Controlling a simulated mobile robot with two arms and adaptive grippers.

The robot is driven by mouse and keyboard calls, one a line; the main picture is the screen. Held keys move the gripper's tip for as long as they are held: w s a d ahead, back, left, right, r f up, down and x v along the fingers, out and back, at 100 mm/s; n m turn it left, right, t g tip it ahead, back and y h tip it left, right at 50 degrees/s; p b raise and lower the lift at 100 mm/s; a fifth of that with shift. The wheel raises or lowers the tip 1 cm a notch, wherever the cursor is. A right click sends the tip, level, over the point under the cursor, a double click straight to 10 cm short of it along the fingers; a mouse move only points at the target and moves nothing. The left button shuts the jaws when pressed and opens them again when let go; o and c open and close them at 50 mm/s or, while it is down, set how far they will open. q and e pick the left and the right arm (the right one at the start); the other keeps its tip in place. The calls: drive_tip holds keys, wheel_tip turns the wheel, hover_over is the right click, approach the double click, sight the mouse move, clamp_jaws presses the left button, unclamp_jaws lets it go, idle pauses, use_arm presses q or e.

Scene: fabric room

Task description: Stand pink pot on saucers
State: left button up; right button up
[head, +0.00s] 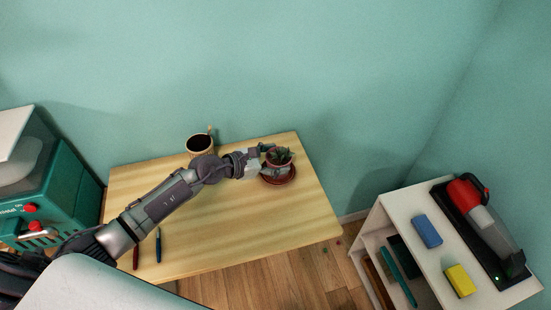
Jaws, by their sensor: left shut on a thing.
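The pink pot (279,169) holds a small green spiky plant and is at the right part of the wooden table. It is at a dark red saucer (289,180), whose rim shows below and around it; I cannot tell whether the pot's base touches the saucer. My left gripper (268,160) reaches in from the left and is shut on the pot's side. Its fingers hide the pot's left part. My right gripper is not in view.
On the wooden table (230,235) are a dark-filled cup (199,144) at the back, and a red pen (136,258) and a blue pen (158,244) at front left. A white shelf (440,262) stands at right, a green machine (50,185) at left.

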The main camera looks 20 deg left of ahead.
use_arm(q)
drive_tip(key=o, duration=1.3)
drive_tip(key=shift+o, duration=0.2)
drive_tip(key=shift+r, duration=0.15)
drive_tip(key=shift+s+a, duration=0.25)
drive_tip(key=shift+s, duration=0.05)
drive_tip(key=b+v, duration=0.2)
drive_tip(key=v, duration=0.9)
drive_tip(key=shift+r, duration=0.15)
drive_tip(key=shift+s, duration=0.2)
